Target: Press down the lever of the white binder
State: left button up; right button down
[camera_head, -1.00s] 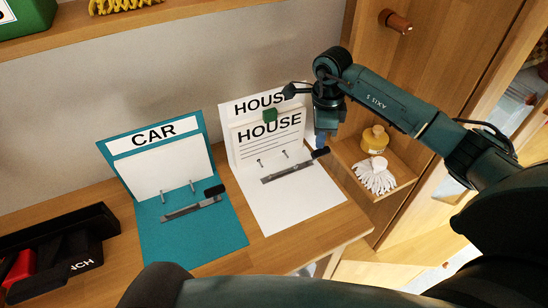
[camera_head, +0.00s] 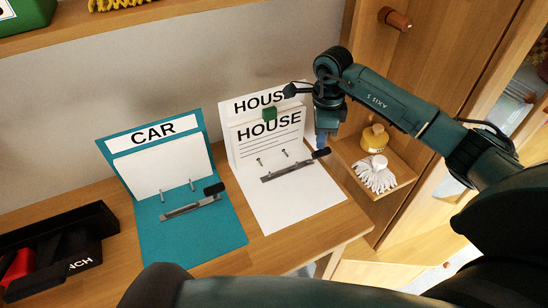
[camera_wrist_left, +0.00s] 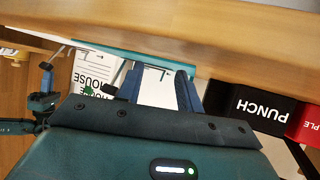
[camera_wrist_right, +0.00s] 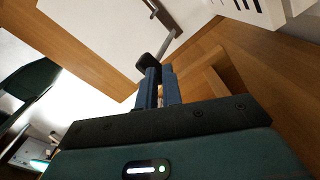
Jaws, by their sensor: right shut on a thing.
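The white binder (camera_head: 295,205) lies open on the desk, its HOUSE cover standing at the back. Its metal lever (camera_head: 285,172) ends in a black knob (camera_head: 321,153) raised at the right edge. My right gripper (camera_wrist_right: 158,76) is shut on the black knob (camera_wrist_right: 147,60), seen at its fingertips in the right wrist view. White sheets headed HOUSE (camera_head: 270,135) stand against the cover behind two metal posts. My left gripper (camera_wrist_left: 158,80) is open and empty in the left wrist view; its fingers are out of the head view.
A teal CAR binder (camera_head: 215,240) with its own lever (camera_head: 195,206) lies to the left. A black PUNCH box (camera_head: 60,245) is at the desk's left. A small shelf at right holds a yellow jar (camera_head: 374,138) and white gloves (camera_head: 377,178).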

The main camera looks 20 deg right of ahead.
pick_arm(q)
jog(key=shift+s+f+b, duration=0.1)
jog(key=shift+f+b, duration=0.55)
jog(key=shift+f, duration=0.05)
pick_arm(e)
jog(key=shift+s+a+f, duration=0.1)
jog(key=shift+a+f, duration=0.05)
jog(key=shift+f, duration=0.6)
jog(key=shift+s+a+f, duration=0.1)
jog(key=shift+f, duration=0.6)
jog(key=shift+w+f, duration=0.35)
jog(key=shift+f, duration=0.05)
pick_arm(q)
jog(key=shift+w, duration=0.2)
pick_arm(e)
jog(key=shift+w+f, duration=0.15)
jog(key=shift+f, duration=0.05)
pick_arm(q)
jog(key=shift+b, duration=0.5)
jog(key=shift+w, duration=0.1)
pick_arm(e)
jog(key=shift+d+f, duration=0.1)
jog(key=shift+f, duration=0.15)
pick_arm(q)
jog(key=shift+w, duration=0.1)
pick_arm(e)
jog(key=shift+s+d, duration=0.1)
jog(key=shift+s, duration=0.15)
